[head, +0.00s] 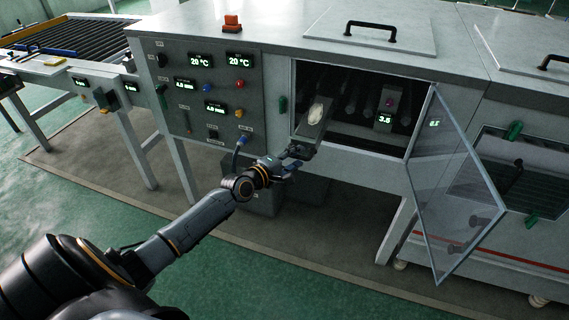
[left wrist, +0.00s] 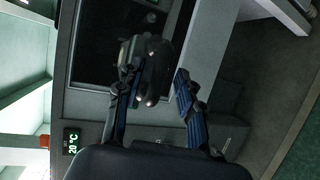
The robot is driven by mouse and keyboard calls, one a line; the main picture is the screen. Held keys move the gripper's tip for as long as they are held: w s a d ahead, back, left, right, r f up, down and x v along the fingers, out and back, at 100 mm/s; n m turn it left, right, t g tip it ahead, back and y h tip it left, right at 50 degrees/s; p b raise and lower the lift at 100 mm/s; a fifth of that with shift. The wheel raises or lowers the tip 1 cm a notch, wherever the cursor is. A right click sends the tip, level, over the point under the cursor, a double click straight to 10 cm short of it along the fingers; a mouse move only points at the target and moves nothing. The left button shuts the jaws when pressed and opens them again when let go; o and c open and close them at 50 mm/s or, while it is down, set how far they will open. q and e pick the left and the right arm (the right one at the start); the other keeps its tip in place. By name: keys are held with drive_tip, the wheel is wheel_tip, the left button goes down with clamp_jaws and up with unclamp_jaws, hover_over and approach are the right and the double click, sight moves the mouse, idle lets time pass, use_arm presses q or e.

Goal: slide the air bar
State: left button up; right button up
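A dark grey bar, which looks like the air bar (head: 308,136), sticks out of the open bay of the grey machine, with a pale crumpled piece (head: 318,110) on it. A black knob (head: 298,150) sits at its near end. My left gripper (head: 287,165) is at this knob, below and in front of the bay. In the left wrist view the gripper (left wrist: 158,88) has its fingers apart, with the rounded dark knob (left wrist: 152,70) at the tips. A gap shows beside the right finger; I cannot tell if the left finger touches. My right gripper is out of view.
A clear door (head: 450,185) hangs open to the right of the bay. A small unit reading 3.6 (head: 385,118) stands inside. Left of the bay is a control panel (head: 205,90) with buttons and displays. A roller conveyor (head: 75,40) stands far left. Floor in front is clear.

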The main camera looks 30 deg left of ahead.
use_arm(q)
drive_tip(key=v, duration=1.1)
drive_tip(key=shift+s, duration=0.4)
drive_tip(key=shift+r, duration=0.1)
drive_tip(key=s+f+m+g+y+b, duration=0.15)
drive_tip(key=s+f, duration=0.35)
drive_tip(key=f, duration=0.7)
drive_tip(key=s+f+m+g+y, duration=0.1)
drive_tip(key=s+f+m+g, duration=0.3)
drive_tip(key=f, duration=0.8)
drive_tip(key=s+f+m+g+y+b, duration=0.15)
drive_tip(key=s+f, duration=0.45)
drive_tip(key=f, duration=0.7)
drive_tip(key=s+d+f+m+g, duration=0.2)
drive_tip(key=s+d+f+m, duration=0.2)
drive_tip(key=s, duration=0.5)
drive_tip(key=s+d+f+m+g, duration=0.3)
drive_tip(key=s+d+f+m, duration=0.1)
drive_tip(key=s+f, duration=0.4)
drive_tip(key=s+d+f+m+g+h, duration=0.1)
drive_tip(key=s+d+f+m, duration=0.3)
drive_tip(key=s, duration=0.8)
wheel_tip(320, 180, down, 3)
drive_tip(key=shift+s+d+r+m+g+b, duration=0.15)
drive_tip(key=shift+d+m+g+b, duration=0.2)
drive_tip(key=shift+d+g, duration=0.55)
drive_tip(key=shift+d, duration=0.2)
